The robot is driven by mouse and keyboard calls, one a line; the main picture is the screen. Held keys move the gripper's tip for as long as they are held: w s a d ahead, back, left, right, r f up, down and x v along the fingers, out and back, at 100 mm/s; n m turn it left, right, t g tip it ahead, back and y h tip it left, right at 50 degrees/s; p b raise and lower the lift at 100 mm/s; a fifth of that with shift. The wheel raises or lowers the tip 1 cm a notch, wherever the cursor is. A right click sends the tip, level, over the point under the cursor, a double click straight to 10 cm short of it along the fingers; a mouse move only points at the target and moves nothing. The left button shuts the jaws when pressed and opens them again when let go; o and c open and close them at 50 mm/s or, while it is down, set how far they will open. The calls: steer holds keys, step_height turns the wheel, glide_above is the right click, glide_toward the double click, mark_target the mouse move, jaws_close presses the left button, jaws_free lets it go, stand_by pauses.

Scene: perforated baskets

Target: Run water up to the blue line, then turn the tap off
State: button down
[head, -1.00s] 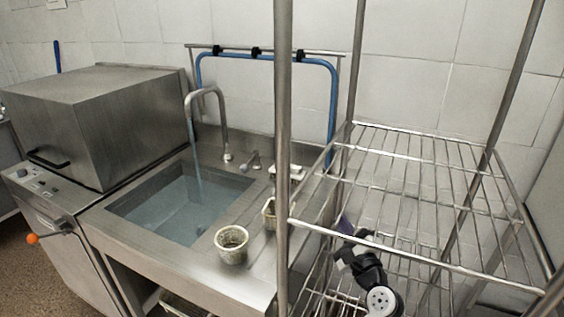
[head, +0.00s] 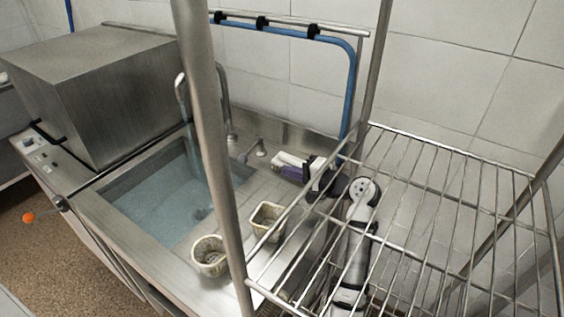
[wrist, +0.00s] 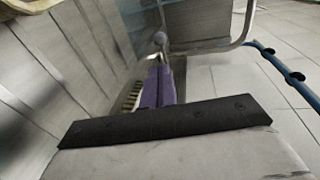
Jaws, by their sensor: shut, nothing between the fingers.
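The steel sink (head: 112,184) holds bluish water (head: 165,200); I cannot make out a separate blue line. The curved spout (head: 226,100) stands behind the sink, partly hidden by a rack post. A pale stream (head: 189,132) falls from its mouth into the water. The tap lever (head: 250,151) stands on the counter right of the spout. My gripper (head: 292,172), with purple fingers, is shut and empty over the counter, right of the lever and apart from it. In the wrist view, the purple fingers (wrist: 157,86) point toward the lever's round knob (wrist: 160,39).
A wire rack (head: 440,205) stands in front, over my arm, its post (head: 207,130) crossing the sink view. Two perforated baskets (head: 210,256) (head: 267,221) sit on the counter's near side. A blue hose (head: 352,90) hangs behind.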

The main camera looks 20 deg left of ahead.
mark_target(247, 160)
steer(key=b+x, duration=0.4)
steer(key=x, duration=0.9)
steer(key=shift+s+f, duration=0.1)
